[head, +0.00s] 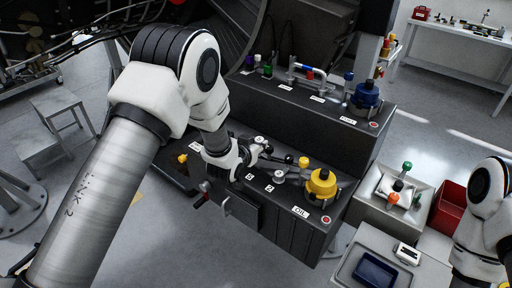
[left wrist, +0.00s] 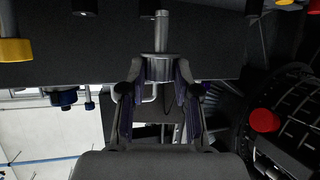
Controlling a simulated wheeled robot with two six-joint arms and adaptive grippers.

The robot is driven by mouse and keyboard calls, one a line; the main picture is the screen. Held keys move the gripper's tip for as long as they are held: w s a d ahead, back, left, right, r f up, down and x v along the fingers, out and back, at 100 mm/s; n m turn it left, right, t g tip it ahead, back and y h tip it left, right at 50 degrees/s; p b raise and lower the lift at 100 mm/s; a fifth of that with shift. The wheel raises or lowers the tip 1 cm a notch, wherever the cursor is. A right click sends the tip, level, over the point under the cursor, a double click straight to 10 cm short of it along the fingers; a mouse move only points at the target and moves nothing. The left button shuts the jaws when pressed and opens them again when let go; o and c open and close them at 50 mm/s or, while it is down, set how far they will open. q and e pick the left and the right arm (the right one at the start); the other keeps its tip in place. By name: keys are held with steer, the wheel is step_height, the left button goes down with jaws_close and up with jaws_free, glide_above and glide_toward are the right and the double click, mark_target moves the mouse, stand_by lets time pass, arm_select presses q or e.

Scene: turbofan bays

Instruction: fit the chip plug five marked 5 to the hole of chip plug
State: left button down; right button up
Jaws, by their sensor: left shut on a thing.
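My left gripper (head: 268,158) is over the lower step of the dark console, seen from behind its wrist. In the left wrist view its two fingers (left wrist: 160,70) are shut on a grey metal plug (left wrist: 160,66) with a wide round base and a thin stem. The plug's number does not show, so I cannot tell whether it is marked 5. A row of number labels (head: 268,188) runs along the lower step's front, too small to read surely. The hole for the plug cannot be made out. My right gripper is out of view.
A large yellow cap (head: 321,181) stands by the OIL label (head: 300,211), with a small yellow plug (head: 304,161) nearby. The upper step carries a blue cap (head: 366,95) and a handle. A tray (head: 376,270) and red bin (head: 450,204) are at right.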

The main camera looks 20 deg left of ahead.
arm_select(q)
steer(key=shift+d, duration=0.15)
steer(key=b, duration=0.5)
glide_above(256, 173)
steer(key=shift+w+f, duration=0.1)
steer(key=shift+f, duration=2.5)
steer(key=shift+f+b, duration=0.45)
steer(key=shift+f, duration=0.1)
steer(key=shift+f+b, duration=0.85)
steer(key=shift+f, duration=0.1)
steer(key=shift+f, duration=0.3)
steer(key=shift+f+b, duration=0.15)
steer(key=shift+b, duration=0.25)
steer(key=shift+f+b, duration=0.3)
